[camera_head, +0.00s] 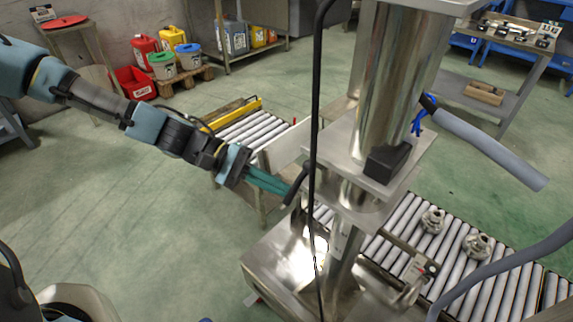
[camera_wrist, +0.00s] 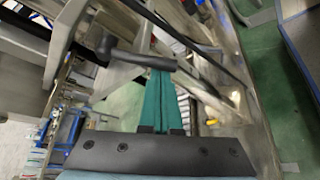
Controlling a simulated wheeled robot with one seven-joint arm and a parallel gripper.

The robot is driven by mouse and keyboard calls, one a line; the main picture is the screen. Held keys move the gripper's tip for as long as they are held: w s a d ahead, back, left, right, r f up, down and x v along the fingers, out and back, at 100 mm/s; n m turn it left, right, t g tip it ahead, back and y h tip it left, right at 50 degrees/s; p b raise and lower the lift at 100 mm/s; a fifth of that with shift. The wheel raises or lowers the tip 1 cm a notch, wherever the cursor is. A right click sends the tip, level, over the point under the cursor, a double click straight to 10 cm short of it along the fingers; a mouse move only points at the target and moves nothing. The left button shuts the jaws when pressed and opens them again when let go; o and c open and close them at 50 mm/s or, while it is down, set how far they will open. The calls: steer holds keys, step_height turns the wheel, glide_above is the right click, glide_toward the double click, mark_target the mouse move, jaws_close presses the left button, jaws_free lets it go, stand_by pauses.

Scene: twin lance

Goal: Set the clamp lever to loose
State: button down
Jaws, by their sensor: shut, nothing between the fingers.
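The clamp lever is a short dark handle on the steel machine; it shows in the head view (camera_head: 297,186) left of the column, slanting down to the left. In the wrist view the lever (camera_wrist: 136,58) runs across the upper middle, with a thicker rounded end at left. My gripper (camera_head: 286,189) has teal fingers pressed together and empty, reaching from the left to the lever. In the wrist view the fingertips (camera_wrist: 162,74) end at the lever's bar, near its right part. I cannot tell whether they touch it. The lever's setting marks are not readable.
The steel machine column (camera_head: 385,70) stands just right of my gripper. A thin black cable (camera_head: 313,130) hangs in front of it. A roller conveyor (camera_head: 400,232) with metal parts runs behind it. Open green floor (camera_head: 130,200) lies to the left.

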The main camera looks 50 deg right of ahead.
steer(key=a+r+n+y+p, duration=0.1)
steer(key=p, duration=0.2)
steer(key=a+r+n+y+p, duration=0.1)
steer(key=r+n+y+p, duration=0.1)
steer(key=p, duration=0.2)
steer(key=a+r+n+y+p, duration=0.1)
steer(key=r+n+y+p, duration=0.1)
steer(key=p, duration=0.1)
steer(key=shift+t+p, duration=0.3)
steer(key=shift+t, duration=0.1)
steer(key=shift+f, duration=0.1)
stand_by(0.3)
step_height(320, 180, down, 4)
steer(key=w+b, duration=0.2)
steer(key=b, duration=0.1)
steer(key=b+v, duration=0.1)
steer(key=v, duration=0.8)
steer(key=shift+s+d+r+b, duration=0.2)
steer(key=shift+d+r+b, duration=0.05)
steer(key=shift+r+b, duration=0.15)
